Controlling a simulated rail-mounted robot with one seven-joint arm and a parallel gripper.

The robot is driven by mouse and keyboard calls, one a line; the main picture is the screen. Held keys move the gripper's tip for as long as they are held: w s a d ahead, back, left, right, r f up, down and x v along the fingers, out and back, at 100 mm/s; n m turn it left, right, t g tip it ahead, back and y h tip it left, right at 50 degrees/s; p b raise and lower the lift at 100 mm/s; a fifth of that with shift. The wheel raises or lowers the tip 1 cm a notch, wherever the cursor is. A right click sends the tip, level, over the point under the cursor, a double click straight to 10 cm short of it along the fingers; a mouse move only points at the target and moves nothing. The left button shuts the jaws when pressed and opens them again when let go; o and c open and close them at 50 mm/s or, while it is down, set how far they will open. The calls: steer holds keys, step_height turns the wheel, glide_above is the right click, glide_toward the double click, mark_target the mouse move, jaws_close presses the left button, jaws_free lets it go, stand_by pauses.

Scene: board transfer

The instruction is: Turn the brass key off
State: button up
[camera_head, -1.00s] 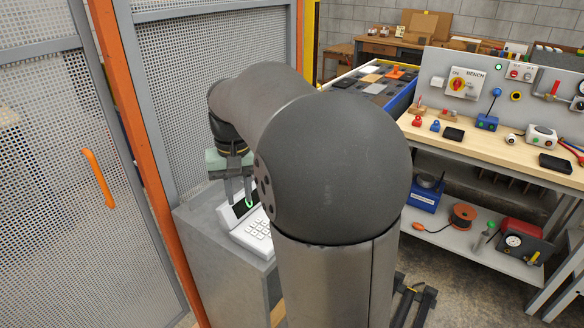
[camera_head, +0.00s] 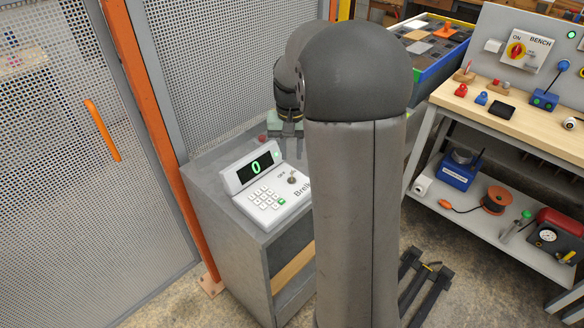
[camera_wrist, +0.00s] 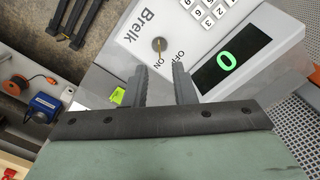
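The brass key (camera_wrist: 159,46) sits in a round lock on the white cash register. Its thin grip points roughly toward the "ON" print, with "OFF" beside it. The lock also shows on the register's sloping top in the head view (camera_head: 292,180). The register (camera_head: 270,199) has a keypad and a display (camera_head: 256,166) reading a green 0. My gripper (camera_wrist: 160,84) has its two fingers apart with nothing between them. In the wrist view the key lies just beyond the gap, apart from both fingertips. In the head view my arm partly hides the gripper and the register's right side.
The register stands on a grey cabinet (camera_head: 225,240). A mesh fence with an orange post (camera_head: 150,120) is at the left. A workbench (camera_head: 520,115) with tools stands at the right. A small red object (camera_head: 262,137) is behind the display.

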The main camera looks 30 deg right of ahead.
step_height(320, 180, down, 7)
steer(key=shift+r, duration=0.2)
jaws_close()
